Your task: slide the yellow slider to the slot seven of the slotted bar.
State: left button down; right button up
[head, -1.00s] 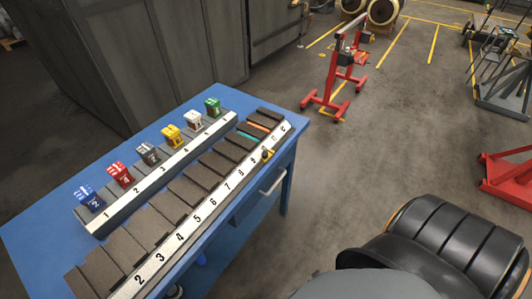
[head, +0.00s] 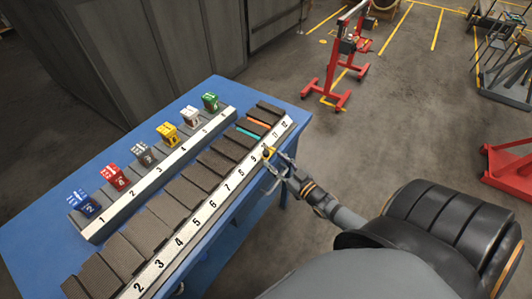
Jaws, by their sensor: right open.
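The slotted bar (head: 185,233) lies along the right side of the blue table, with a white numbered strip on its front edge. The small yellow slider (head: 267,151) sits on that strip around slot ten, between the 9 and 11 labels. Slot seven (head: 226,188) is further down the strip toward the lower left. My right gripper (head: 277,168) is open at the table's right edge, its fingertips close by the slider. I cannot tell whether they touch it. My left gripper is not in view.
A second numbered rack (head: 160,178) stands behind, holding several coloured blocks, including a yellow block (head: 167,132). The blue table (head: 40,225) has bare space at the left. Red stands (head: 338,65) are on the floor beyond.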

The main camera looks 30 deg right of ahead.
aim_at(268, 155)
jog(key=w, duration=0.5)
jog(key=shift+w+a, duration=0.35)
jog(key=shift+c, duration=0.3)
grip_shut()
